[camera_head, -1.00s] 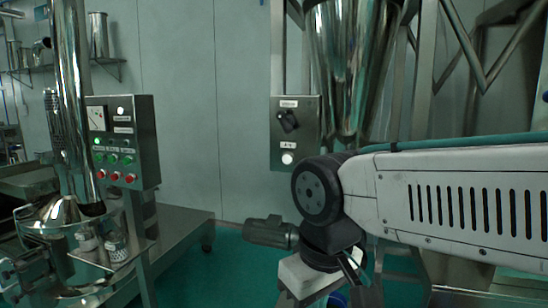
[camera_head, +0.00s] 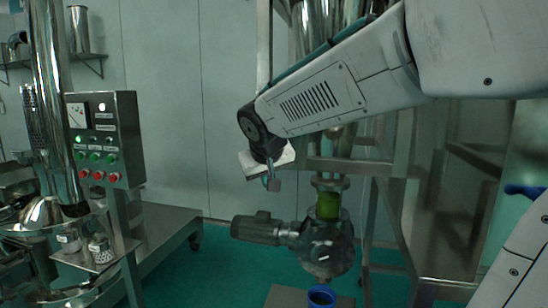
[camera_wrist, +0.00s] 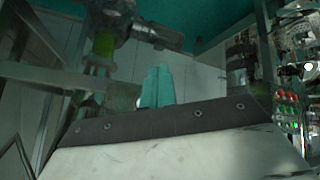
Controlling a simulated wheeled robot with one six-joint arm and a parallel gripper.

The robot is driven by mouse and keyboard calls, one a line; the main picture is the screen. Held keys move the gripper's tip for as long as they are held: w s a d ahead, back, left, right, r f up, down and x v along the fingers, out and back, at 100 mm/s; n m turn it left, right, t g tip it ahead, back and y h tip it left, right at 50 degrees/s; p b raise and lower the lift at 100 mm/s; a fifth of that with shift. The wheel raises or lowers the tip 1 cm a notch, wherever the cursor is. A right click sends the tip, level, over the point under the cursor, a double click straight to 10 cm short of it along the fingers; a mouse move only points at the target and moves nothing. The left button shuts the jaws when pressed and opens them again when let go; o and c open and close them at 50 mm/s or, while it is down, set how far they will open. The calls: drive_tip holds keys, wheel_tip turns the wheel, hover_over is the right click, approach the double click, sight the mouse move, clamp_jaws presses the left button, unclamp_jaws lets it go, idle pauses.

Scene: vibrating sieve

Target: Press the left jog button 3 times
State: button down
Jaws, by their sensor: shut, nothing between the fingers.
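A steel control panel (camera_head: 105,139) stands at the left, with a dial, a lit green lamp, a row of green buttons (camera_head: 95,156) and a row of red buttons (camera_head: 98,176) below. Its labels are too small to read, so I cannot tell which is the left jog button. The panel also shows at the right edge of the wrist view (camera_wrist: 288,110). My gripper (camera_head: 268,183) is shut and empty, held in the air right of the panel and well apart from it. Its teal fingers also show in the wrist view (camera_wrist: 158,86).
Below my gripper are a grey motor (camera_head: 256,230) and a rounded steel valve housing (camera_head: 325,251), under a green tube section (camera_head: 328,206). A blue-rimmed container (camera_head: 321,297) sits at the bottom. A steel platform (camera_head: 165,239) extends from the panel. Air between panel and gripper looks clear.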

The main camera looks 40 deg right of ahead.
drive_tip(key=w+d+r+t, duration=0.1)
drive_tip(key=w+d+r, duration=0.1)
drive_tip(key=w, duration=0.4)
drive_tip(key=shift+d+h, duration=0.3)
drive_tip(key=w+d, duration=0.5)
drive_tip(key=d, duration=0.2)
drive_tip(key=shift+w, duration=0.15)
drive_tip(key=shift+f, duration=0.1)
idle(1.7)
drive_tip(key=shift+w+d, duration=0.25)
drive_tip(key=shift+w+d, duration=0.3)
drive_tip(key=shift+d, duration=0.1)
idle(0.8)
idle(0.3)
drive_tip(key=shift+s+a, duration=0.6)
drive_tip(key=shift+a, duration=0.15)
